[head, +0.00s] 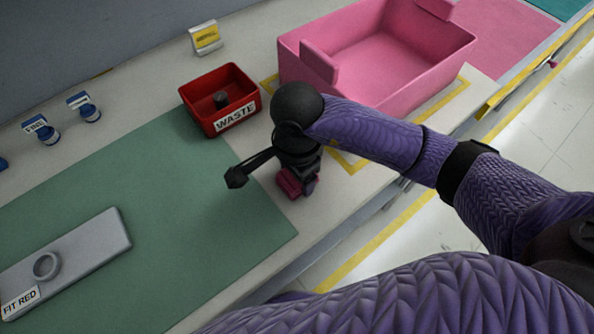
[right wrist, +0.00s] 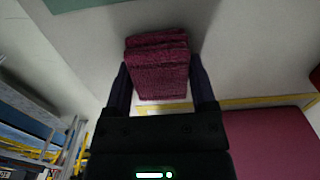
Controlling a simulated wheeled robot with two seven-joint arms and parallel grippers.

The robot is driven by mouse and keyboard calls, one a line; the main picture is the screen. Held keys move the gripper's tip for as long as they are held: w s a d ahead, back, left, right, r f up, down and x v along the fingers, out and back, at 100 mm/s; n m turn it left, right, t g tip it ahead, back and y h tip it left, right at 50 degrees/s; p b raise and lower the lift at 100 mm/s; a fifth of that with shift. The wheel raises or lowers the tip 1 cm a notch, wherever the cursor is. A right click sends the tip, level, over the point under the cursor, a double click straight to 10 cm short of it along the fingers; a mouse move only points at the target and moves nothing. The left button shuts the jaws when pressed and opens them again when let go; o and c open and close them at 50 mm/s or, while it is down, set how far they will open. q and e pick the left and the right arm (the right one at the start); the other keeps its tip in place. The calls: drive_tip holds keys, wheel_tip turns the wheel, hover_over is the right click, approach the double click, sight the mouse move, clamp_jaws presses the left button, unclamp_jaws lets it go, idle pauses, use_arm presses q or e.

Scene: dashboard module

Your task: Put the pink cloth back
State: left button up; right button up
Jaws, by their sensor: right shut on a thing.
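The pink cloth (head: 291,182) is a small folded dark pink block, seen below my right gripper (head: 301,183) in the head view. My right gripper is shut on the cloth, which also shows in the right wrist view (right wrist: 158,68) between the two fingers. It is held over the pale table (head: 252,172), just right of the green mat's edge. Whether it touches the table I cannot tell. My left gripper is not in view.
A pink bin (head: 430,65) stands at the back right, within yellow lines. A red WASTE box (head: 205,118) with a dark piece inside is close on the left. The green mat (head: 185,195) holds a grey plate (head: 90,255). The table's front edge is near.

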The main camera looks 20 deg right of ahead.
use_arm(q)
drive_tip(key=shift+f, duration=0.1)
use_arm(e)
drive_tip(key=shift+f, duration=0.1)
drive_tip(key=o, duration=1)
drive_tip(key=shift+o, duration=1.2)
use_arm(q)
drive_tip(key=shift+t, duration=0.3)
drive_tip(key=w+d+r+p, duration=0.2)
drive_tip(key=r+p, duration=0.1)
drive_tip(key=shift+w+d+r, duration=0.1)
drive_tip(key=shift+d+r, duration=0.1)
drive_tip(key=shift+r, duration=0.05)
use_arm(e)
wheel_tip(320, 180, up, 12)
drive_tip(key=shift+r, duration=0.15)
